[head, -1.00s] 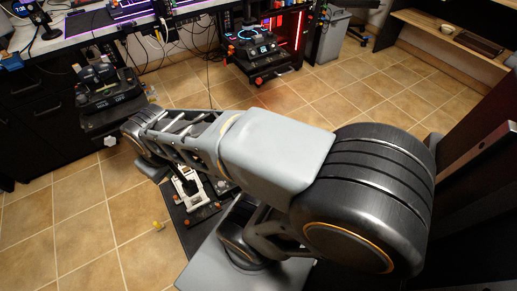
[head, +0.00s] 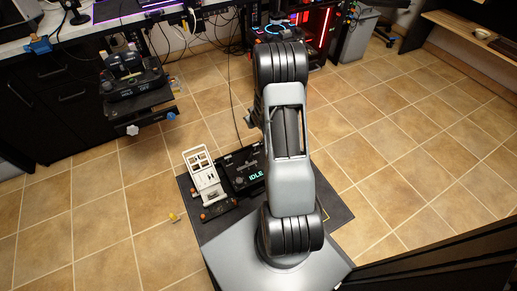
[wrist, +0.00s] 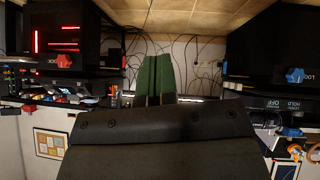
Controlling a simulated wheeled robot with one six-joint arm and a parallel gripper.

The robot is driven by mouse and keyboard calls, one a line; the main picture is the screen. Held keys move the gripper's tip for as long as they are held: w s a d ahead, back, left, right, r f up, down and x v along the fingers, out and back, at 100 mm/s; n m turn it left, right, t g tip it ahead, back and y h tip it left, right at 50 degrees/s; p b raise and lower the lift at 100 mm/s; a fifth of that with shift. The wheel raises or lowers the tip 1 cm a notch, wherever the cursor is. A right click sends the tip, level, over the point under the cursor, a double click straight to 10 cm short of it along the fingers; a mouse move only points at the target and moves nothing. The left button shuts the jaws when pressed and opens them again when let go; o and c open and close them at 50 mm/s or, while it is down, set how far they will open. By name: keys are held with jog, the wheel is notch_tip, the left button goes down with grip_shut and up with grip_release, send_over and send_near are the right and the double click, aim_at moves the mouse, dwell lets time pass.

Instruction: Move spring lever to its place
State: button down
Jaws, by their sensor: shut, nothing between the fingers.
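My gripper (wrist: 155,80) shows in the wrist view as two green fingers, side by side and shut, with nothing between them. In the head view my arm hides it. I cannot tell for certain which part is the spring lever. A black control unit (head: 133,72) with levers stands on a low stand at the left, apart from my arm. A unit marked HOLD and OFF (wrist: 268,106) shows at right in the wrist view.
A red-lit rack (head: 310,38) and a grey bin (head: 357,38) stand at the back. A wooden shelf (head: 470,32) is at upper right. Tiled floor between is clear.

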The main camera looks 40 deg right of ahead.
jog(key=s+d+f+t, duration=0.1)
jog(key=s+d+f, duration=0.1)
jog(key=f, duration=0.5)
jog(key=s+d+f+t, duration=0.1)
jog(key=s+d+f, duration=0.1)
jog(key=f, duration=0.5)
jog(key=m+t+b, duration=0.1)
jog(key=t, duration=0.2)
send_near(256, 145)
jog(key=shift+y, duration=0.3)
jog(key=b+x, duration=0.2)
jog(key=x, duration=0.1)
jog(key=b+x, duration=0.3)
jog(key=shift+s+d+f, duration=0.2)
jog(key=shift+b+x, duration=0.45)
jog(key=shift+x, duration=0.45)
jog(key=shift+r, duration=0.2)
